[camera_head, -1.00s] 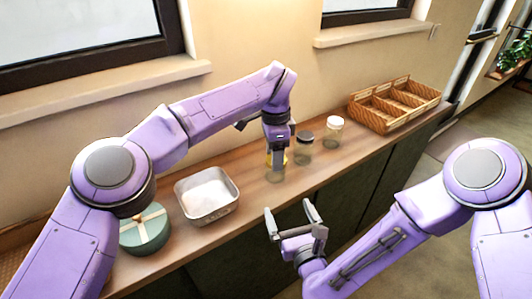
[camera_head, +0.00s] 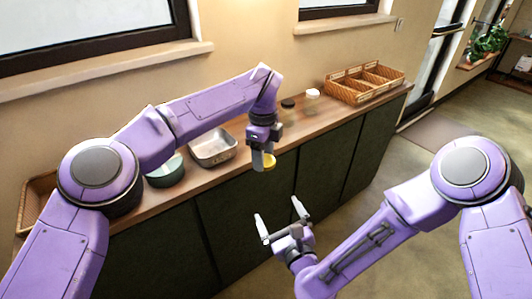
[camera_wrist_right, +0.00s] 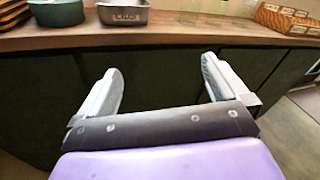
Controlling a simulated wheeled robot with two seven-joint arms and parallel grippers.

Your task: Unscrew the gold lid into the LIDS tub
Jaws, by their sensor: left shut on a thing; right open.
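My left gripper (camera_head: 263,162) is shut on the gold lid (camera_head: 268,161). In the head view it shows against the cabinet front, just below the counter edge in the picture. I see no jar body under the lid, and the open jar cannot be made out. The metal LIDS tub (camera_head: 213,160) stands on the counter to the left of the lid. Its label shows in the right wrist view (camera_wrist_right: 124,16). My right gripper (camera_head: 279,222) is open and empty in front of the cabinets, and its spread fingers also show in the wrist view (camera_wrist_right: 160,90).
A dark-lidded jar (camera_head: 288,110) and a white-lidded jar (camera_head: 312,101) stand at the back of the counter (camera_head: 330,113). A divided wicker basket (camera_head: 365,83) is farther right. A round green box (camera_head: 166,174) is left of the tub. The floor in front is clear.

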